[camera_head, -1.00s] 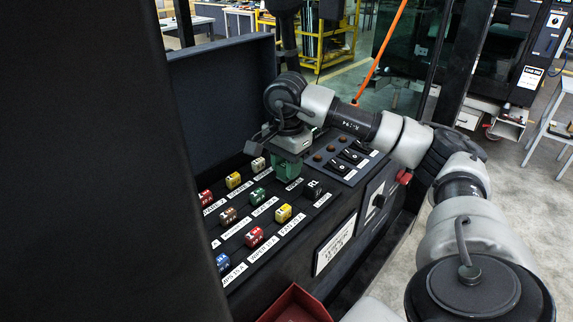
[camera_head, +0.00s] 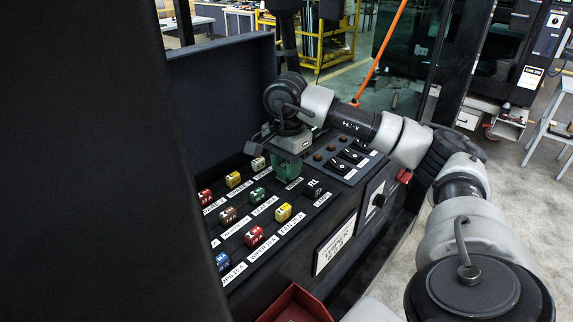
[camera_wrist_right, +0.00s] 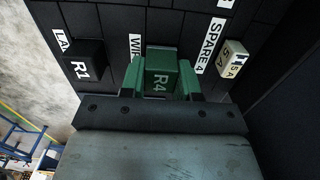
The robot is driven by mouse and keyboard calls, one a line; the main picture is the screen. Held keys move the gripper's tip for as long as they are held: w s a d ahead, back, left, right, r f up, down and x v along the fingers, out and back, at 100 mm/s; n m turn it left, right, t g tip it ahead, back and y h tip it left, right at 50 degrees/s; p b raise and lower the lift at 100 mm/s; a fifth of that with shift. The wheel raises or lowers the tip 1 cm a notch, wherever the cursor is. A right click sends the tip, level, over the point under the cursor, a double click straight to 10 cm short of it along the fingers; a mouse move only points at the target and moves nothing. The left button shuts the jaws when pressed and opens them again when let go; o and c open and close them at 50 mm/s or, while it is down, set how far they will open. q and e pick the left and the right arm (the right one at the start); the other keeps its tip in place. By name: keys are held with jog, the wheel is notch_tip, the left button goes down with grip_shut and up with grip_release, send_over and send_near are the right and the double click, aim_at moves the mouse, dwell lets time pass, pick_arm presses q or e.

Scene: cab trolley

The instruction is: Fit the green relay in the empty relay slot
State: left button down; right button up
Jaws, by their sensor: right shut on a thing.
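The green relay (camera_wrist_right: 160,76), marked R4, is held between the green fingers of my right gripper (camera_wrist_right: 160,84) in the wrist view. In the head view, my right gripper (camera_head: 287,166) points down over the back right of the fuse and relay panel. The green relay is hard to tell from the fingers there. The empty relay slot is not visible; the gripper and relay cover the panel beneath them. I cannot tell whether the relay touches the panel. My left gripper does not show.
A black relay R1 (camera_wrist_right: 84,61) sits beside the held relay. A cream fuse (camera_wrist_right: 232,60) is on its other side. Several coloured fuses, such as a red one (camera_head: 254,237), fill the panel. A switch block (camera_head: 343,160) lies right of the gripper. A red tray (camera_head: 296,303) is in front.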

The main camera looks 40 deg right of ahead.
jog(key=shift+f+b, duration=0.3)
jog(key=shift+f, duration=0.15)
dwell(0.4)
jog(key=o, duration=1)
notch_tip(320, 180, up, 6)
jog(key=shift+r+b, duration=0.25)
jog(key=shift+b, duration=0.05)
jog(key=shift+r+p, duration=0.95)
jog(key=shift+r, duration=1.25)
